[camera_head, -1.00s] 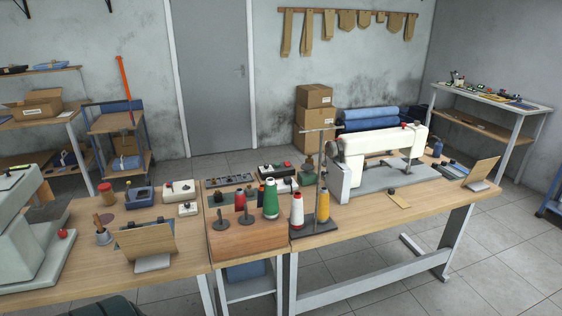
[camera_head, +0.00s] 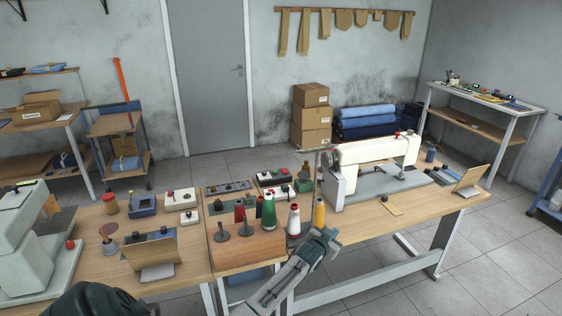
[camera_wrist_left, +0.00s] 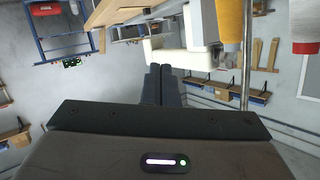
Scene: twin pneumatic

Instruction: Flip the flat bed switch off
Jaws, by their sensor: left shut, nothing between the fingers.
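The white flat bed sewing machine (camera_head: 372,152) stands on the right part of the wooden table, on a grey bed plate (camera_head: 385,182). Small red and dark parts show on its top. I cannot tell which small control is its switch. My left gripper (camera_head: 327,236) is in front of the table's front edge, near the thread cones and apart from the machine. In the left wrist view its fingers (camera_wrist_left: 160,82) are shut together with nothing between them. My right gripper is not in view.
A white cone (camera_head: 293,221), a yellow cone (camera_head: 319,212) and a green cone (camera_head: 268,212) stand close to my left gripper. Control boxes (camera_head: 180,198) sit further left. A tilted tan board (camera_head: 468,180) stands at the table's right end. The floor in front is clear.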

